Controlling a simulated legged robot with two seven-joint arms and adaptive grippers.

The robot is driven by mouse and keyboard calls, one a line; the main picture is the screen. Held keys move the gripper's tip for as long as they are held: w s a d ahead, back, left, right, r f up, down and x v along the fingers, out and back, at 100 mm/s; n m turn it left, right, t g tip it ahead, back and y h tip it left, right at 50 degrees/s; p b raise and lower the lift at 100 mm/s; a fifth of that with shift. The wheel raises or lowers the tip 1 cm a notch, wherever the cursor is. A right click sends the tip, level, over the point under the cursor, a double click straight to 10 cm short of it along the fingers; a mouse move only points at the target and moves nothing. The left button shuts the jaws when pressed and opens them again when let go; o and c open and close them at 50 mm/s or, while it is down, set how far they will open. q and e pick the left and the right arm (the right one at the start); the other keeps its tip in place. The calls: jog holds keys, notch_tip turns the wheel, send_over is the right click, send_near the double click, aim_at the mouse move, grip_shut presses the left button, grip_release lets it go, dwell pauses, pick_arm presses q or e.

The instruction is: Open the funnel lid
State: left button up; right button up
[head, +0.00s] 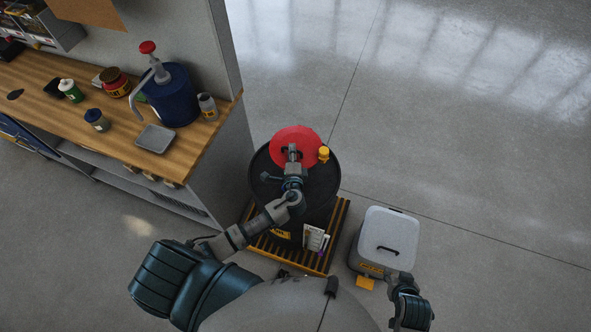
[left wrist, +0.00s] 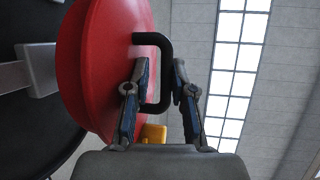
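The red funnel lid (head: 312,138) sits on top of a black drum (head: 322,185). It also shows close up in the left wrist view (left wrist: 95,70), with a black U-shaped handle (left wrist: 166,60) on its face. My left gripper (head: 292,152) is over the lid. In the left wrist view my left gripper (left wrist: 161,72) is open, with one finger on the inner side of the handle's bar and the other outside it. A gap shows on the inner side. My right gripper (head: 402,282) is near the grey box, away from the drum; its fingers are unclear.
The drum stands on a yellow-and-black slatted pallet (head: 338,222). A yellow cap (head: 323,153) is beside the lid. A grey-white box (head: 388,232) with a black handle stands on the floor at right. A wooden workbench (head: 60,80) with bottles is at left. The floor beyond is clear.

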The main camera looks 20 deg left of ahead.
pick_arm(q)
jog(key=v, duration=1)
jog(key=shift+s+r, duration=0.25)
pick_arm(e)
jog(key=shift+s, duration=0.5)
pick_arm(q)
jog(key=shift+w+a, duration=0.1)
pick_arm(e)
jog(key=shift+w+f, duration=0.1)
